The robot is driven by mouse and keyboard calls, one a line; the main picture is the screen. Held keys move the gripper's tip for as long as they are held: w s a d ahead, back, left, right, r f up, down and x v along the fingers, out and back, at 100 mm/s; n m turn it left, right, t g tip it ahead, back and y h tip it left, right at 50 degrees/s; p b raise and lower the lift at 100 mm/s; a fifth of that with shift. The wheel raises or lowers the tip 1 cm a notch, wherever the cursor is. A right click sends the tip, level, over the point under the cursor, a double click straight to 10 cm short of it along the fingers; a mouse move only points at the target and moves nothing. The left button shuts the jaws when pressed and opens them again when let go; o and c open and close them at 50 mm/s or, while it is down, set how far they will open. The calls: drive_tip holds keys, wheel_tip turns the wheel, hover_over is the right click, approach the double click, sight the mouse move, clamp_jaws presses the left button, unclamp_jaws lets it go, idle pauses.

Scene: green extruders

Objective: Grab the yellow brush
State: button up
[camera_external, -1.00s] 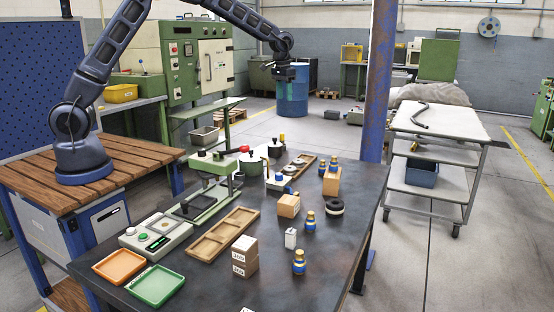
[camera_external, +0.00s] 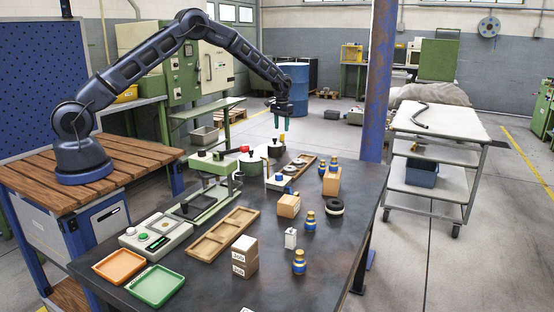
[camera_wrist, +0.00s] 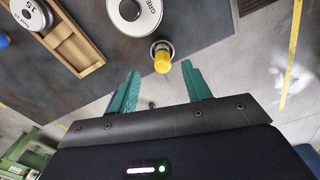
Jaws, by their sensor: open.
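A small yellow thing, which I take for the yellow brush (camera_wrist: 162,60), stands near the table's edge in the wrist view, seen from above with a pale, metallic-looking ring around its lower part. Its yellow top (camera_external: 282,138) shows small at the far end of the table in the external view. My gripper (camera_wrist: 162,84) is open and empty, with two teal fingers apart. The brush appears just beyond the gap between the fingertips. In the external view my gripper (camera_external: 282,121) points down above the brush. I cannot tell the exact height between them.
A wooden tray (camera_wrist: 75,45) with another weight lies farther left. The dark table (camera_external: 300,270) holds several boxes, bottles and trays nearer the camera.

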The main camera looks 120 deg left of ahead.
sight(282, 138)
drive_tip(key=f, duration=0.7)
drive_tip(key=shift+a+f, duration=0.15)
drive_tip(key=shift+a, duration=0.2)
clamp_jaws()
